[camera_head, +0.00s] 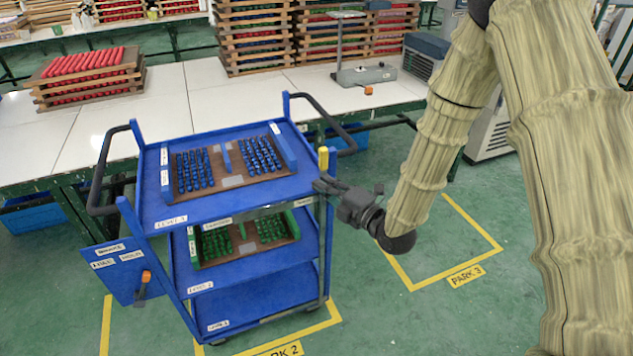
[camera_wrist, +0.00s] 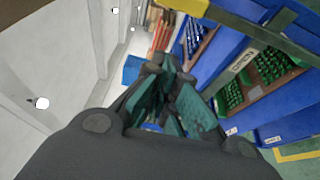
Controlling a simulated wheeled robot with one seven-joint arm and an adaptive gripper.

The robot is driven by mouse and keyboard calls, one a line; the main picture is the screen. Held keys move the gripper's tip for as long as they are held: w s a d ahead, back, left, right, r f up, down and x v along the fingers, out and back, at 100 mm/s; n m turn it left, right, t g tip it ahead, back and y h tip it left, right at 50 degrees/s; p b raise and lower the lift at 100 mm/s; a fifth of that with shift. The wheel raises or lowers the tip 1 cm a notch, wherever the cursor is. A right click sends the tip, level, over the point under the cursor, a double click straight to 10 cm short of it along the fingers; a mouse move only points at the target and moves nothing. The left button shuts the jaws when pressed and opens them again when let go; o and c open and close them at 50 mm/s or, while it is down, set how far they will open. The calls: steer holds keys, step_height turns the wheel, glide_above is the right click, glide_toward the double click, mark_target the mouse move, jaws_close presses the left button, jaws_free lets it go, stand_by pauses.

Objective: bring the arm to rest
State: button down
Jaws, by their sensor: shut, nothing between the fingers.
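My gripper (camera_head: 329,187) is at the right side of the blue cart (camera_head: 190,212), level with about its top shelf, at the end of my arm. It is shut and empty. In the wrist view my gripper (camera_wrist: 165,75) shows its dark fingers with teal inner faces brought together at the tips. The cart shows on the right of that view, its shelves tilted in the picture. I cannot tell whether the gripper touches the cart's corner post.
The top shelf holds a tray of blue pieces (camera_head: 195,193); the middle shelf holds a tray of green pieces (camera_head: 195,259). A long white table (camera_head: 175,98) with stacked trays stands behind. Green floor with yellow marked PARK 3 (camera_head: 466,275) is open to the right.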

steer(key=s+d+f+m+g+h, duration=0.35)
steer(key=s+f+m, duration=0.45)
steer(key=f, duration=0.5)
steer(key=s+d+f+m+g+h, duration=0.35)
steer(key=s+d+f+m, duration=0.2)
steer(key=s+f, duration=0.55)
steer(key=s+d+f+m+g+h, duration=0.2)
steer(key=s+f+m, duration=0.4)
steer(key=s, duration=0.6)
steer(key=s+d+f+m+g+h, duration=0.2)
steer(key=s+d+f+m+g, duration=0.2)
steer(key=s, duration=0.7)
step_height(320, 180, down, 2)
steer(key=shift+s+d+f+m+g, duration=0.1)
steer(key=shift+s+d+m+g, duration=0.3)
steer(key=shift+m, duration=0.85)
steer(key=shift+a, duration=0.1)
